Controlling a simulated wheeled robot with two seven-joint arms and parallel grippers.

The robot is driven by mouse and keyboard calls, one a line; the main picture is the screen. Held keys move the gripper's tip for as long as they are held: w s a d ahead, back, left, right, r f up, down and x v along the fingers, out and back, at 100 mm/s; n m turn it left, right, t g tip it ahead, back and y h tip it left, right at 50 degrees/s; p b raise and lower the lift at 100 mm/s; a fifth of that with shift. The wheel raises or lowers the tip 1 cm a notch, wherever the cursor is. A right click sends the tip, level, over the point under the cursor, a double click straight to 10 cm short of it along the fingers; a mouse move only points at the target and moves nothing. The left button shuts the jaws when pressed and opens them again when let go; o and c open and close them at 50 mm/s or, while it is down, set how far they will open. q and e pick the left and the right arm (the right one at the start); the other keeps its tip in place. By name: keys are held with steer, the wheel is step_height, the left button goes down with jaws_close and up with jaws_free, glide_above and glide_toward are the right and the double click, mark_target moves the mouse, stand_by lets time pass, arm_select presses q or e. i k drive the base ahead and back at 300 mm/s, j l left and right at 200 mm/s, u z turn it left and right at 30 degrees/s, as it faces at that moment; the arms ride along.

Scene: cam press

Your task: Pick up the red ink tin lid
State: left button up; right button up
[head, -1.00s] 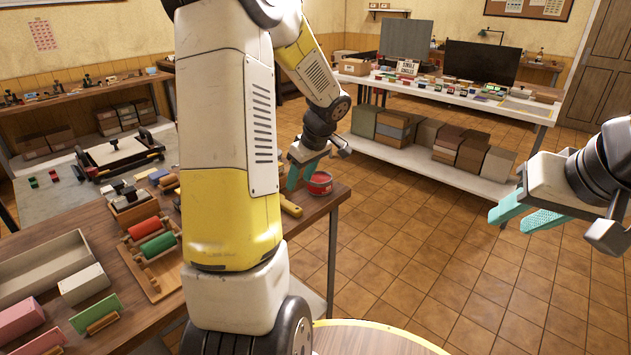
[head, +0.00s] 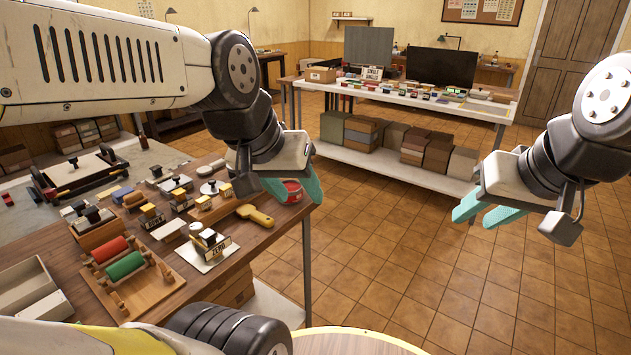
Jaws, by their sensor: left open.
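The red ink tin (head: 292,191) stands near the right end of the wooden table in the head view. It is partly hidden by my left gripper, and I cannot make out its lid separately. My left gripper (head: 296,190) is open, its teal fingers showing on either side of the tin in the picture. I cannot tell whether they touch it or are in front of it. My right gripper (head: 478,215) is open and empty, in the air over the floor at the right, far from the tin.
The wooden table (head: 205,268) also holds a yellow-handled tool (head: 255,215), several stamps, and a rack with a red roller (head: 109,249) and a green roller (head: 125,266). A white bench (head: 425,103) with boxes below stands behind. The tiled floor at right is clear.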

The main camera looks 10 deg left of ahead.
mark_target(210, 188)
steer(key=u, duration=1.3)
steer(key=z, duration=0.55)
steer(key=i+l+u, duration=0.3)
steer(key=i+l, duration=0.3)
steer(key=i+l+u, duration=0.35)
steer(key=i+l, duration=0.3)
steer(key=l, duration=0.15)
